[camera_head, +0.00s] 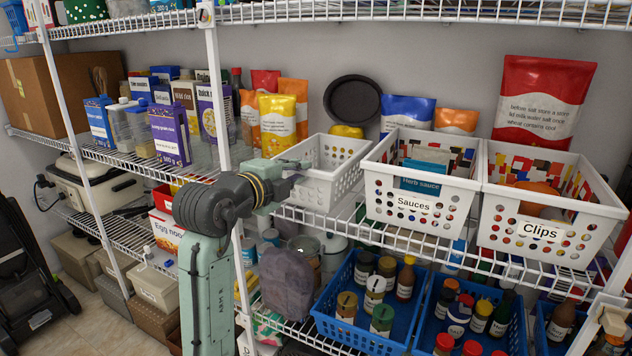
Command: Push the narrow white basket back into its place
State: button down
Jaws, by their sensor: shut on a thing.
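The narrow white basket (345,172) stands upright on the middle wire shelf, just left of the basket labelled Sauces (415,203). It looks empty from here, and its front end is near the shelf's front edge. My gripper (295,168) comes from the left and is shut on the rim at the basket's front left end. My wrist and fingers partly hide that corner, so the exact grip is hard to see.
A basket labelled Clips (540,232) stands right of Sauces. Yellow and orange pouches (278,122) stand behind and left of the narrow basket, and a dark round pan (352,101) is behind it. A white shelf post (216,85) rises close to my arm. Blue crates of jars (365,325) are below.

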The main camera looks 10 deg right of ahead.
jog(key=shift+w+d, duration=0.25)
jog(key=shift+w, duration=0.15)
jog(key=c, duration=1.5)
grip_release()
